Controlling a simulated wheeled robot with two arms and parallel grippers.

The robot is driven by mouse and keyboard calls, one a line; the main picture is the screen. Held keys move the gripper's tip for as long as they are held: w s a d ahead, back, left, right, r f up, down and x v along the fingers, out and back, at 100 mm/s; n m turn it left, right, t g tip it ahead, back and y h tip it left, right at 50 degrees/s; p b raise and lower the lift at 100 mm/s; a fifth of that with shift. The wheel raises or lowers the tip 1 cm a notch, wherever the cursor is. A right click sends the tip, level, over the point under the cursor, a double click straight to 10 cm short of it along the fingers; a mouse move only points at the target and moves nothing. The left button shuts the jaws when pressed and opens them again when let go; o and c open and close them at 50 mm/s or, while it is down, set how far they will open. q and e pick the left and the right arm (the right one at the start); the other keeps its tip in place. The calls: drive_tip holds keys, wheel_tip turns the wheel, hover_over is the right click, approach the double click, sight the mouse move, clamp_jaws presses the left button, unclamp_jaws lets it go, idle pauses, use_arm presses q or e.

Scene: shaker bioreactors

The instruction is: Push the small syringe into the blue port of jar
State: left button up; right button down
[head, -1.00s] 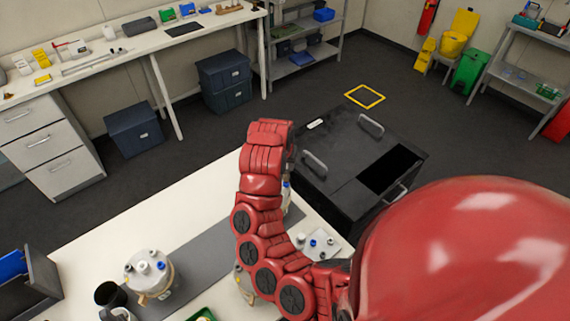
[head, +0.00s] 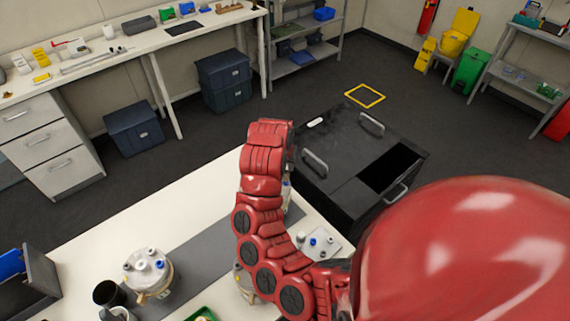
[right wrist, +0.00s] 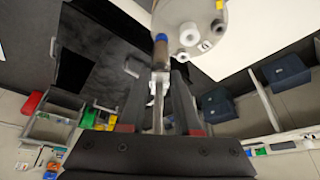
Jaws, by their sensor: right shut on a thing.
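My right gripper (right wrist: 160,78) is shut on the small syringe (right wrist: 159,92), a thin pale tube between the dark fingers in the right wrist view. The syringe's front lies in line with a brown-and-blue piece (right wrist: 161,48) at the edge of a jar's pale lid (right wrist: 207,40). I cannot tell whether the tip is inside the blue port or only against it. In the head view my red right arm hides the gripper and most of that jar (head: 287,193). My left gripper is not in view.
A plate with several ports (head: 318,243) lies right of my arm. A black cart (head: 345,165) stands beyond the table.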

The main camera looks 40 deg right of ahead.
drive_tip(key=shift+f+b, duration=0.35)
idle(0.3)
drive_tip(key=c, duration=0.5)
unclamp_jaws()
drive_tip(key=shift+c, duration=0.2)
drive_tip(key=shift+a+r, duration=0.15)
drive_tip(key=shift+r, duration=0.15)
drive_tip(key=p+v, duration=0.3)
drive_tip(key=v, duration=1.4)
